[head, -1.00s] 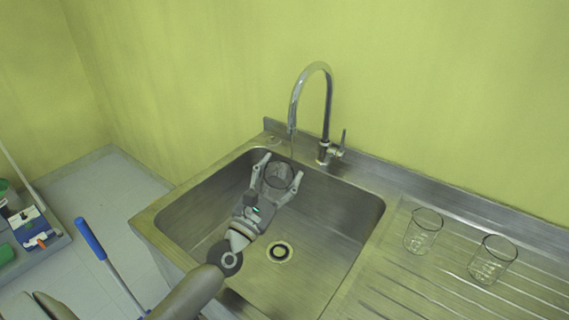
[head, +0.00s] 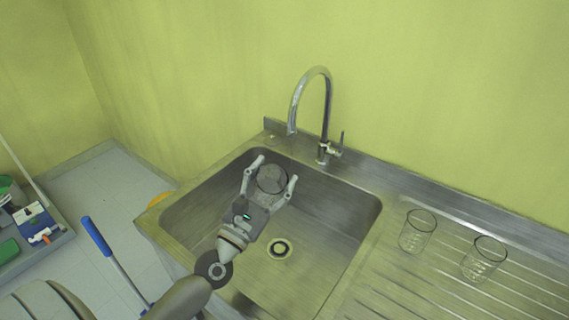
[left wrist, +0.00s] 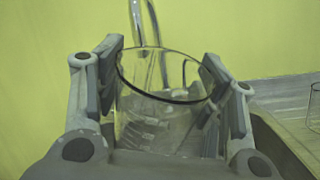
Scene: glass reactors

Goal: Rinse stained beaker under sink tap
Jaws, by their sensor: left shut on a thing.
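My left gripper (head: 268,177) reaches into the sink basin (head: 318,220) and is shut on a clear glass beaker (head: 272,179). In the left wrist view the beaker (left wrist: 160,115) sits between the two finger pads, its dark rim towards the camera and printed marks on its wall. I cannot make out a stain. The chrome tap (head: 328,110) stands at the back rim of the sink. Its spout end is above and a little right of the beaker in the head view. No water stream is clearly visible. My right gripper is not in view.
Two clear beakers, one nearer the sink (head: 417,232) and one farther right (head: 484,260), stand on the ribbed drainboard (head: 400,290). The drain (head: 279,249) is bare. A blue-handled tool (head: 95,236) and a grey tray (head: 50,243) are at left.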

